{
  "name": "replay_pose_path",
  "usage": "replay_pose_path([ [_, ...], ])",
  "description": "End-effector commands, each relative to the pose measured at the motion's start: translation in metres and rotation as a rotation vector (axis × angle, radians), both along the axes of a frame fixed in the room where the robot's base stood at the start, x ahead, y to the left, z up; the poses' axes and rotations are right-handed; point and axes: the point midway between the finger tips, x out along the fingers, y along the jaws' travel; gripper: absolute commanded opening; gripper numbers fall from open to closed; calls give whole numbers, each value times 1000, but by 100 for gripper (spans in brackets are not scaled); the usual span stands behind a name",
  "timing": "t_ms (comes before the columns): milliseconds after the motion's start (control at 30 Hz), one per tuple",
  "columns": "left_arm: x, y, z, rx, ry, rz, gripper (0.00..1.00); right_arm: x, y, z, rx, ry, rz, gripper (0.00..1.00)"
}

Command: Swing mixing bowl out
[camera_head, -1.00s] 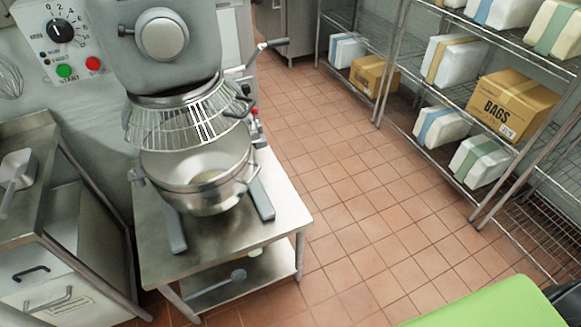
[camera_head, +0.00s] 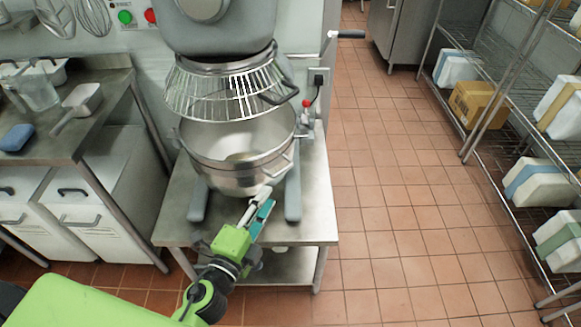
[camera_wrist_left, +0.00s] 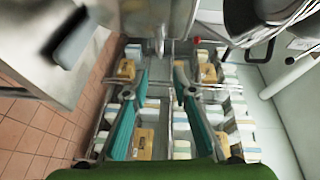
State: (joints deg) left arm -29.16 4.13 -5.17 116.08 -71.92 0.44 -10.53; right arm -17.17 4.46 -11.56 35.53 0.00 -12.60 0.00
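A loop handle (camera_head: 281,165) sticks out at the bowl's front right. My left gripper (camera_head: 264,198) reaches up from below, just in front of the bowl's lower right side. In the left wrist view its teal fingers (camera_wrist_left: 157,92) are spread apart with nothing between them. It looks close to the handle, but whether it touches is unclear. Rounded metal parts show at that view's upper right, only in part. My right gripper is not in view.
The mixer stands on a low steel table (camera_head: 318,215). Wire shelves (camera_head: 490,100) with packages stand at right. The tiled floor between is clear.

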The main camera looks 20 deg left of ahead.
Motion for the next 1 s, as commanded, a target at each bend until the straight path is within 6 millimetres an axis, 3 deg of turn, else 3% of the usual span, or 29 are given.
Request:
replay_pose_path([
  [200,39,-5,2,-1,-2,-1,25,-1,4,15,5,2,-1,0],
  [600,103,-13,-5,-3,-1,0,25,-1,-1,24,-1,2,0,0],
  [800,117,-14,-6,-2,0,0,25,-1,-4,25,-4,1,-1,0],
  [1000,120,-15,-7,-2,1,0,25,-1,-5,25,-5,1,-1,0],
])
